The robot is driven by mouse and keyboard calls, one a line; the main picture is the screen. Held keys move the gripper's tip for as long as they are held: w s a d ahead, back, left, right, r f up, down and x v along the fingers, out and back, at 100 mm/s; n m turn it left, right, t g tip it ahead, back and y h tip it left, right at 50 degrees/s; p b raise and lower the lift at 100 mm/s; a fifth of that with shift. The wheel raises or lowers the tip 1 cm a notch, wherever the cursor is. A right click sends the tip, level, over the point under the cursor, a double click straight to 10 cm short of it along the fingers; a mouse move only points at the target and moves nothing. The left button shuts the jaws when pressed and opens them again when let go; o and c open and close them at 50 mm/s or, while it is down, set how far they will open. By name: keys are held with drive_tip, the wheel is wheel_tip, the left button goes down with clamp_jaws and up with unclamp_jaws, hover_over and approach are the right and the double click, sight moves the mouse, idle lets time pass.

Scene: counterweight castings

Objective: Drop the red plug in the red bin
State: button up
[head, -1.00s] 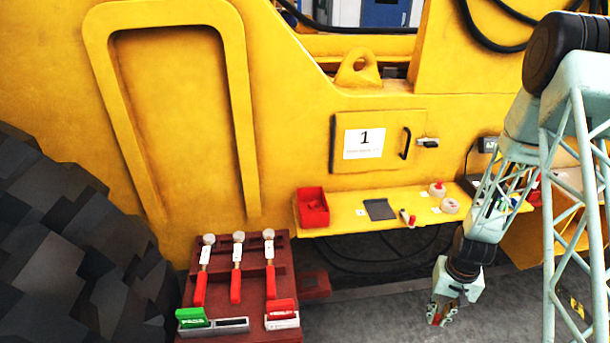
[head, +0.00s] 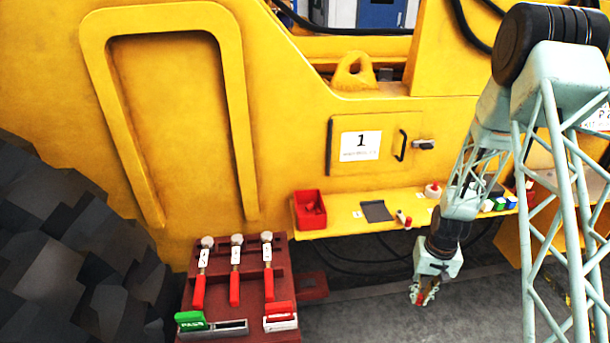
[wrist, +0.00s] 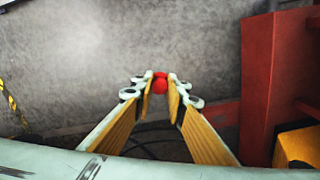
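The red plug (wrist: 160,85) shows as a small round red piece between my fingertips in the wrist view. My gripper (wrist: 159,78) is shut on it, and the fingers partly cover it. In the head view my gripper (head: 424,293) hangs below and in front of the yellow shelf, over the grey floor. The red bin (head: 300,222) stands at the left end of that shelf, up and to the left of my gripper. It is open on top, with something red inside that I cannot make out.
The yellow shelf (head: 345,222) also carries a dark grey plate (head: 377,211), a small red-and-white cylinder (head: 401,217) and a white piece with a red top (head: 433,190). A dark red rack (head: 283,252) with red-handled tools stands left.

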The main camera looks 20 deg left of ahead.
drive_tip(key=w+a+r+n+p, duration=0.1)
drive_tip(key=w+a+r, duration=0.2)
drive_tip(key=a+r, duration=0.2)
drive_tip(key=w+a+r+n+p, duration=0.2)
drive_tip(key=w+a+r, duration=0.1)
drive_tip(key=a, duration=0.6)
drive_tip(key=w+a+r+n+p, duration=0.1)
drive_tip(key=w+a+r, duration=0.2)
drive_tip(key=a+r, duration=0.3)
drive_tip(key=shift+w+a+r+n+p, duration=0.35)
drive_tip(key=shift+a+n, duration=0.05)
drive_tip(key=shift+a, duration=0.25)
drive_tip(key=a+r+n+p, duration=0.2)
drive_tip(key=a+r, duration=0.6)
drive_tip(key=a, duration=0.3)
drive_tip(key=a+r+n+p, duration=0.2)
drive_tip(key=a+r, duration=0.7)
drive_tip(key=a, duration=0.2)
drive_tip(key=shift+s+r+n, duration=0.15)
drive_tip(key=shift+r+n, duration=0.1)
drive_tip(key=shift+n, duration=0.05)
drive_tip(key=shift+f, duration=0.15)
drive_tip(key=shift+f+b, duration=0.8)
drive_tip(key=shift+f, duration=1.6)
